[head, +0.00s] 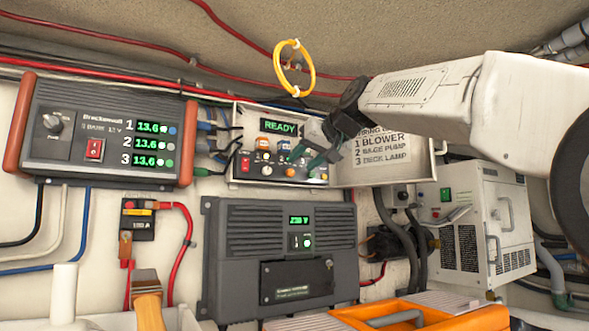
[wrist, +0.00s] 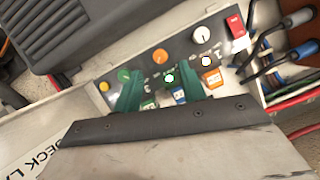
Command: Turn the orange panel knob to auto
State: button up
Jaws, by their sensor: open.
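The orange knob (wrist: 160,56) is on the dark face of a small control panel (wrist: 190,45), just beyond and between my fingertips in the wrist view. I cannot read which way it points. In the head view the orange knob (head: 284,172) shows small on the lower face of the panel box (head: 233,150), below its lit READY display (head: 281,127). My gripper (head: 304,157) reaches into the box from the right. In the wrist view my gripper (wrist: 157,76) has its two teal fingers apart, with nothing held between them. Whether a finger touches the panel is unclear.
Orange (wrist: 211,77), blue (wrist: 179,96) and green (wrist: 148,104) switches sit near the fingers. The open lid (head: 385,165) stands right; an inverter (head: 230,285) is below; cables lie left.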

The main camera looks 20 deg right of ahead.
aim_at(291, 171)
jog(key=shift+x, duration=2.05)
jog(key=shift+a, duration=0.1)
grip_shut()
jog(key=n+h, duration=0.2)
jog(key=n, duration=0.1)
jog(key=shift+a, duration=0.3)
jog(key=shift+s+a+f+n+t+h, duration=0.1)
jog(key=shift+n+t+h, duration=0.15)
jog(key=shift+n+h, duration=0.35)
jog(key=shift+a+n+t+h, duration=0.1)
jog(key=shift+n+t+h, duration=0.25)
jog(key=shift+n, duration=0.45)
